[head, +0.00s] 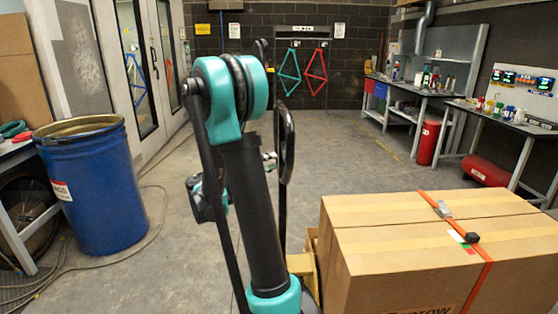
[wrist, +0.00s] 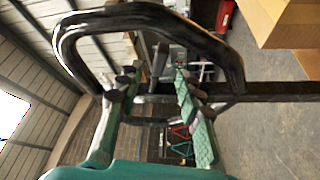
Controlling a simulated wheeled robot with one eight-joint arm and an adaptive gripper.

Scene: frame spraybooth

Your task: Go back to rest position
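My gripper (wrist: 158,75) is open, with its two green fingers spread apart in the wrist view. A black loop handle (wrist: 150,14) crosses the wrist view close to the fingers. A dark bar runs behind or between the fingers, and I cannot tell whether they touch it. In the head view the handle (head: 287,140) stands upright just right of my arm. My gripper is mostly hidden behind my arm there, with only a small part showing beside the handle.
A strapped cardboard box (head: 400,250) stands close on the right, beside the handle. A blue drum (head: 95,190) is on the left, with hoses on the floor. Workbenches (head: 410,92) and a red cylinder (head: 428,143) line the right. The middle floor (head: 340,150) is clear.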

